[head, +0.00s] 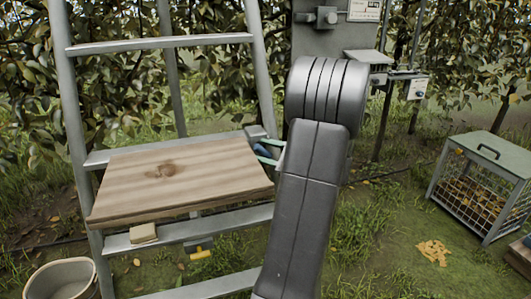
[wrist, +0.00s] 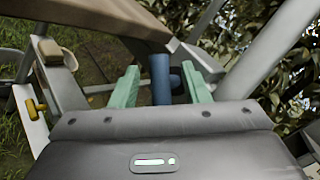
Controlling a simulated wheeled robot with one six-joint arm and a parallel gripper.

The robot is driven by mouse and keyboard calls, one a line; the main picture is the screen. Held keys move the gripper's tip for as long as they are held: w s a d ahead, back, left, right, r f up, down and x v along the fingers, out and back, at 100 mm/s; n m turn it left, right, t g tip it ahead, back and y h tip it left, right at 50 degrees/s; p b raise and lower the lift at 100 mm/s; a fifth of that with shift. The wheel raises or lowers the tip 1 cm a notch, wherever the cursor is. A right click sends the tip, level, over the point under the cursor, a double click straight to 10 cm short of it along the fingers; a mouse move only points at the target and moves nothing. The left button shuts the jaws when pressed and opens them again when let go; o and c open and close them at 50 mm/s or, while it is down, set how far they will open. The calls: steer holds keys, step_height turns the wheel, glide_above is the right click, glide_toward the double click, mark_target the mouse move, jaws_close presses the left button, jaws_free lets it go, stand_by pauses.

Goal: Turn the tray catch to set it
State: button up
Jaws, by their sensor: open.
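The wooden tray (head: 170,178) rests on the ladder, and its underside edge (wrist: 95,12) crosses the top of the wrist view. A dark blue catch (wrist: 160,82) with a short side stub sits by the tray's right end. In the head view the blue catch (head: 262,151) is small and partly hidden by my gripper. My gripper (wrist: 160,66) is open, with one pale green finger on each side of the catch. Gaps show between the fingers and the catch's upright part; the right finger is close to the stub. My arm hides most of the gripper in the head view (head: 269,151).
The grey ladder (head: 66,95) frames the tray. A tan block (head: 143,233) and a yellow-handled piece (head: 201,254) are on lower parts of it. A bucket (head: 62,263) stands at lower left. A wire crate (head: 433,188) stands right on the grass. A grey post (head: 320,45) rises behind my arm.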

steer(key=shift+w+a, duration=0.1)
steer(key=shift+a, duration=0.1)
steer(key=shift+c, duration=0.2)
jaws_close()
steer(key=n+g+h+p, duration=0.1)
steer(key=n+h, duration=0.2)
steer(key=shift+a, duration=0.2)
steer(key=shift+s+a+n+h, duration=0.1)
steer(key=shift+s+n+h, duration=0.1)
steer(key=shift+n+h, duration=1)
steer(key=shift+f+h+p, duration=0.1)
steer(key=shift+h+p, duration=0.2)
steer(key=shift+h, duration=0.2)
